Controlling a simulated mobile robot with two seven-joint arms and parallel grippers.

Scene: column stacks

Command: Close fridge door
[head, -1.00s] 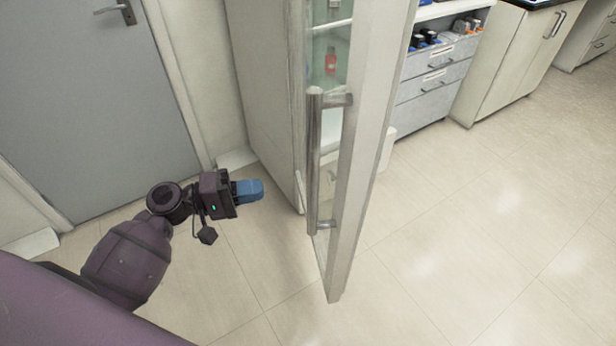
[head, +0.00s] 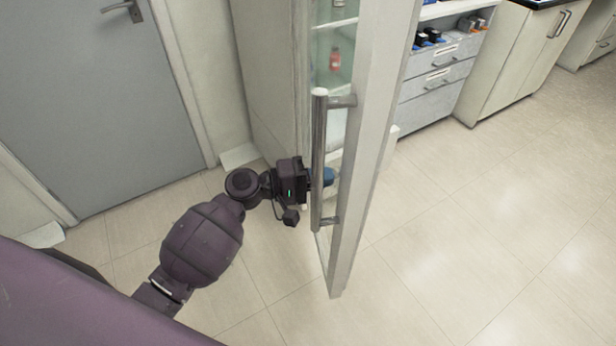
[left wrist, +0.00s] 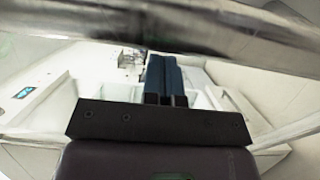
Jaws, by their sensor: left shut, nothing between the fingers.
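The fridge door (head: 365,150) stands open in the head view, its edge toward me, with a long metal bar handle (head: 318,150) on its left face. The handle also crosses the top of the left wrist view (left wrist: 200,32). My left gripper (head: 328,177) is shut and empty, its blue fingers partly hidden behind the handle. The fingers show in the left wrist view (left wrist: 163,80), reaching past the handle. I cannot tell whether they touch the door. The fridge body (head: 270,75) stands behind, left of the door. My right gripper is not in view.
A grey room door (head: 90,100) is at the left. Grey drawers (head: 435,90) and a cream cabinet (head: 510,60) stand at the back right. A red item (head: 335,60) shows inside the fridge. The floor at the right is clear.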

